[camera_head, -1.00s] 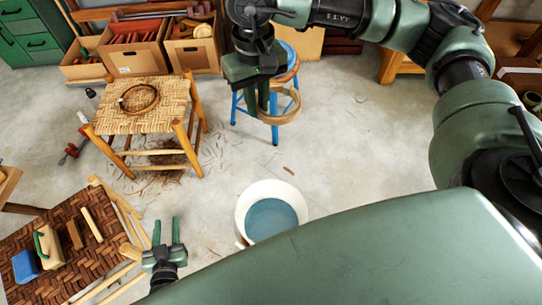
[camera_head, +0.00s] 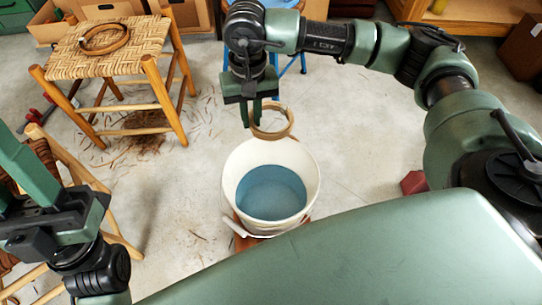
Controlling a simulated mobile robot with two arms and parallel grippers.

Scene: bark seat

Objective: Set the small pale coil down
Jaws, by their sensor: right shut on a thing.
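The small pale coil (camera_head: 287,130) is a ring of light tan strip. My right gripper (camera_head: 253,115), coming from the upper right, points down and is shut on the coil's left side. The coil hangs over the far rim of a white bucket (camera_head: 312,178) of bluish water in the picture; its exact height above the rim is hard to tell. My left gripper (camera_head: 28,180) is large at the lower left edge, partly cut off by the frame, and I cannot tell how far its fingers are apart.
A darker coil (camera_head: 104,38) lies on the woven seat of a wooden stool (camera_head: 140,37) at the upper left. Bark shavings (camera_head: 143,135) litter the floor beneath it. A blue stool (camera_head: 287,62) is behind my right gripper. Floor right of the bucket is mostly clear.

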